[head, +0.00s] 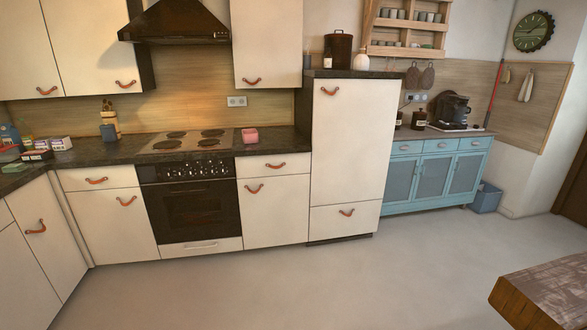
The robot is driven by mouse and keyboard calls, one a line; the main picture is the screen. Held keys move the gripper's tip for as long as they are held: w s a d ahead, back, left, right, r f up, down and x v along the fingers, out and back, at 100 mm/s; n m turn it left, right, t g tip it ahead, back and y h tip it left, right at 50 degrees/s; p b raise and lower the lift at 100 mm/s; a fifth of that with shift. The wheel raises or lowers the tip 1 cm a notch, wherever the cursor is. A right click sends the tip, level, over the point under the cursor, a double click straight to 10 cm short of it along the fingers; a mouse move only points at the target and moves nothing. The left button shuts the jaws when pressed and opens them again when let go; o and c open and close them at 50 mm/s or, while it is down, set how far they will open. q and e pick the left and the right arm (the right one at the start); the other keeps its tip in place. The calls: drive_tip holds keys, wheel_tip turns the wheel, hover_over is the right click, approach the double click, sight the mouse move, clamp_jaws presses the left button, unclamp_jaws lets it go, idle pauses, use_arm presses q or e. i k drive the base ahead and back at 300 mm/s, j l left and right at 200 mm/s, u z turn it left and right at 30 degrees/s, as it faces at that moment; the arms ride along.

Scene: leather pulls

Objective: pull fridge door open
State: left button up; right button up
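The likely fridge is the tall cream cabinet right of the stove, with a large upper door (350,150) and a smaller drawer front (338,222) below it. The upper door looks closed. Its brown leather pull (330,91) is near the top left of the door. A second leather pull (347,212) is on the lower front. Neither of my grippers shows in the head view.
Open grey floor (260,285) lies before the cabinets. A wooden table (545,290) juts in at the lower right. A blue cabinet (435,172) and a blue bin (486,198) stand right of the fridge. The stove (196,205) is to its left.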

sight(354, 120)
drive_tip(key=i+l+z, duration=0.2)
drive_tip(key=i, duration=0.5)
drive_tip(key=i+j+z, duration=0.25)
drive_tip(key=i, duration=0.4)
drive_tip(key=i+z, duration=0.2)
drive_tip(key=i, duration=0.5)
